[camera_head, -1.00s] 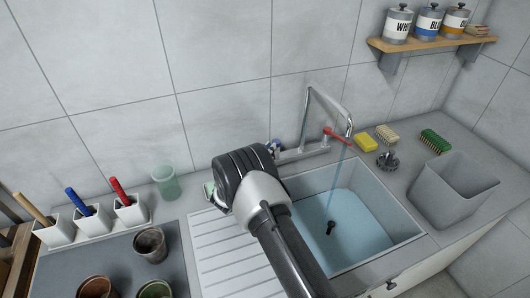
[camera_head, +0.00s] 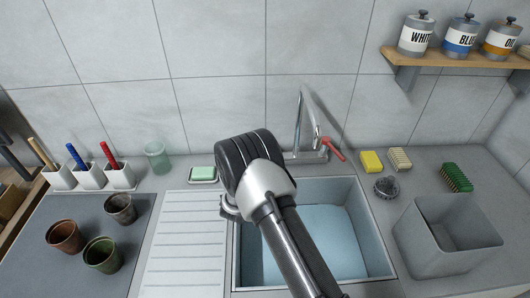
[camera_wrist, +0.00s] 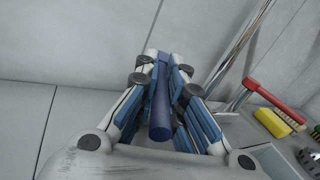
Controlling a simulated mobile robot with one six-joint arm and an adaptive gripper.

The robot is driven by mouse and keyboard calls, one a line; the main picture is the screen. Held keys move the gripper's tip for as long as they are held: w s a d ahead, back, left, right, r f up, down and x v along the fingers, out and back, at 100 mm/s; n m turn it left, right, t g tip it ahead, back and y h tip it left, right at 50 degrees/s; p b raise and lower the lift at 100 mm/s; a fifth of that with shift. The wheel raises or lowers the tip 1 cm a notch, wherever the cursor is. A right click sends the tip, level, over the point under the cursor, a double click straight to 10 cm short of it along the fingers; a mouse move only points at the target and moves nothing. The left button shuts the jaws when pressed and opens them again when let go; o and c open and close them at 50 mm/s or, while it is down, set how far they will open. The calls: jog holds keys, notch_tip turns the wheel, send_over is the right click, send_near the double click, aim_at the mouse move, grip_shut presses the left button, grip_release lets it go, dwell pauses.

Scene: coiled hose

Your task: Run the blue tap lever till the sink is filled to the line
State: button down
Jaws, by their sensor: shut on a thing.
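The blue tap lever (camera_wrist: 160,115) stands between the finger pads of my gripper (camera_wrist: 167,64) in the wrist view, and the gripper is shut on it. In the head view my arm's wrist hides the lever and the fingertips. The chrome spout (camera_head: 307,112) rises behind the sink, with the red lever (camera_head: 333,150) to its right. No falling stream shows from the spout. The grey sink (camera_head: 372,228) holds bluish water (camera_head: 335,235). My arm covers part of the sink, and I cannot make out the fill line.
A yellow sponge (camera_head: 371,161), a strainer (camera_head: 386,187) and a green brush (camera_head: 456,177) lie right of the tap. A grey bin (camera_head: 445,245) stands at the right. A soap dish (camera_head: 202,174) and ribbed drainboard (camera_head: 185,240) are left of my arm.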

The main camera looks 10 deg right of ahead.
jog(key=shift+f, duration=0.1)
dwell(0.4)
jog(key=c, duration=1.6)
grip_release()
jog(key=shift+c, duration=0.2)
jog(key=v, duration=1.2)
jog(key=shift+s+d, duration=0.1)
jog(key=shift+c, duration=0.2)
